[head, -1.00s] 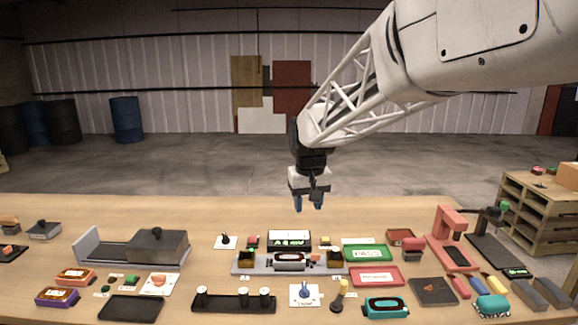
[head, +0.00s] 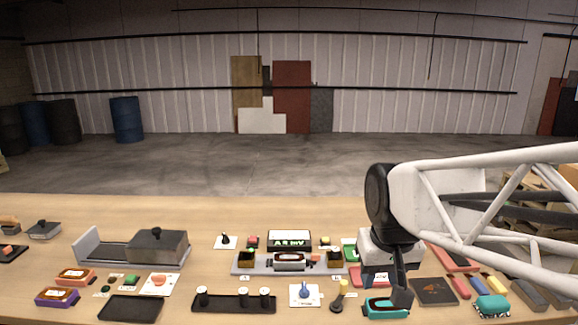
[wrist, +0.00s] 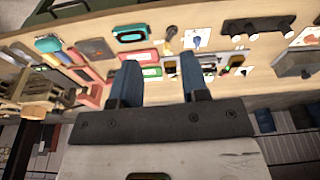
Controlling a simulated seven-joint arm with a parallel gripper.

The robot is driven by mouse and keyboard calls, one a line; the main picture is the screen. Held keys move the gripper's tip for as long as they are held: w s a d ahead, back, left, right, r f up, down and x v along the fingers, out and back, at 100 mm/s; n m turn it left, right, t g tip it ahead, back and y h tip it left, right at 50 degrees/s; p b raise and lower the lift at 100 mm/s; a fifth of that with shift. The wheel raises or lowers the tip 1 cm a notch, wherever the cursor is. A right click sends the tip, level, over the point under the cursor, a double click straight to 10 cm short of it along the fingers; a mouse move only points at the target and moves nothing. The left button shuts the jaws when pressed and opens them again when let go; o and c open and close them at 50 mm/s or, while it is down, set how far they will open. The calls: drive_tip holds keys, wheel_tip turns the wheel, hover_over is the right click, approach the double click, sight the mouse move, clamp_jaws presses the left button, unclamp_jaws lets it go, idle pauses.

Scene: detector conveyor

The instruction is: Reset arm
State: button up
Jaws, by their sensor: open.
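My gripper (head: 386,287) is low over the right half of the table in the head view, beside the teal device (head: 386,308). In the wrist view my gripper (wrist: 160,78) shows two blue-grey fingers spread apart with nothing between them. The teal device (wrist: 132,33) lies beyond the fingertips there. My arm hides most of the green tray (head: 350,250) and red tray (head: 355,276) in the head view.
A grey conveyor fixture (head: 245,265) with a dark-windowed unit stands mid-table, a display (head: 289,238) behind it. A grey box (head: 158,246) sits on the left. A black rack (head: 234,303) is in front. Wooden pallets (wrist: 40,95) stand beside the table.

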drive_tip(key=s+d+f, duration=0.2)
drive_tip(key=s+f, duration=0.2)
drive_tip(key=s, duration=0.6)
drive_tip(key=shift+s+d+m, duration=0.2)
drive_tip(key=shift+d+m, duration=0.05)
drive_tip(key=shift+m, duration=0.15)
